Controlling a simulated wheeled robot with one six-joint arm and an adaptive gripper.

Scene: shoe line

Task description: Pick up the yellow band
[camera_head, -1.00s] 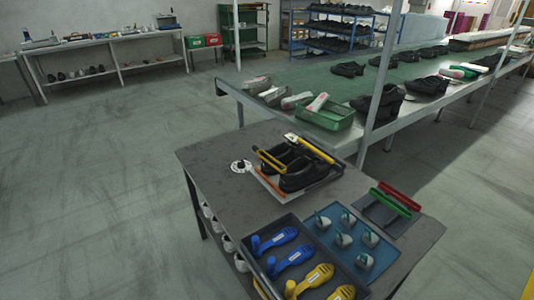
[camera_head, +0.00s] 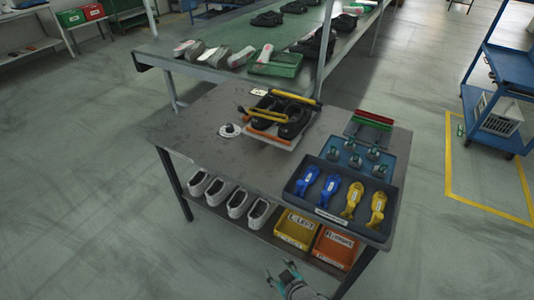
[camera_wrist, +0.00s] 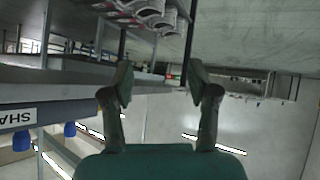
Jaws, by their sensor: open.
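Yellow bands show on the pair of black shoes (camera_head: 281,117) on the table. One long yellow band (camera_head: 297,97) lies across their far end, and a thinner yellow strip (camera_head: 262,114) lies across the left side. I cannot tell which of them is fastened to the shoes. My gripper (camera_head: 283,272) is low at the bottom of the head view, in front of the table and well away from the bands. In the wrist view my gripper (camera_wrist: 159,84) has its fingers apart with nothing between them. No yellow band shows in the wrist view.
The grey table (camera_head: 195,135) holds a dark tray (camera_head: 299,192) of blue and yellow tools, a blue tray (camera_head: 336,148), and red and green bars (camera_head: 374,118). A blue cart (camera_head: 487,105) stands right.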

